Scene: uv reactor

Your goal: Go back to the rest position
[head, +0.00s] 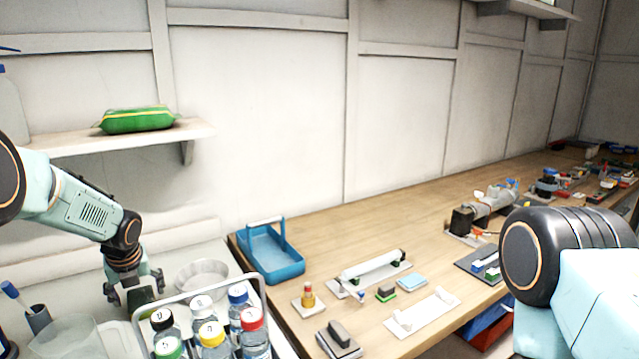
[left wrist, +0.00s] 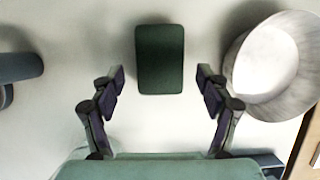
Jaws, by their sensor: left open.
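My left gripper (head: 135,287) is open above the white counter at the left. A dark green block (left wrist: 160,58) lies just beyond the fingertips, apart from both. In the head view the block (head: 140,297) is partly hidden by the gripper. My right arm shows at the right edge, but its gripper is out of the picture.
A metal bowl (head: 202,275) stands right of the left gripper. A rack of capped bottles (head: 212,333) and a clear beaker (head: 70,338) are in front. A blue tray (head: 270,255) and UV lamp parts (head: 370,271) lie on the wooden bench.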

